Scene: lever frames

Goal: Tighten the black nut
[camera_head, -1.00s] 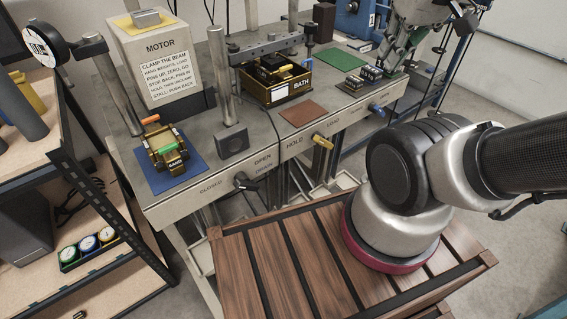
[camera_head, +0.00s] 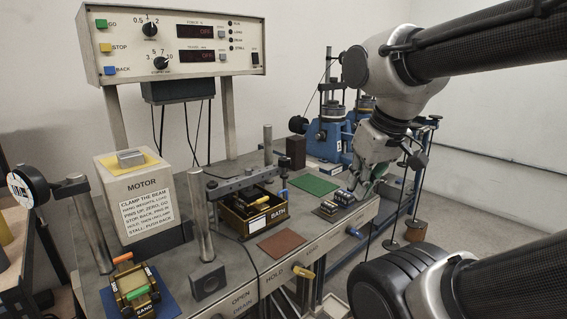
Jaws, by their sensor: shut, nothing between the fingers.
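I cannot make out the black nut for certain. A dark crossbeam (camera_head: 238,183) spans from a steel post (camera_head: 200,215) over the black and brass bath box (camera_head: 253,212) on the bench, with small dark fittings at its ends. A thin upright with a blue handle (camera_head: 283,193) stands at the beam's right end. My gripper (camera_head: 366,190) is at the bench's right side, pointing down, beside a small rack of blocks (camera_head: 337,204). It is shut and empty, well to the right of the beam. Its fingertips are small and partly unclear.
The motor box (camera_head: 138,200) and a brass-black carriage (camera_head: 134,288) on a blue mat are at the left. A control panel (camera_head: 175,45) stands behind. Blue machinery (camera_head: 330,130) stands at the back right.

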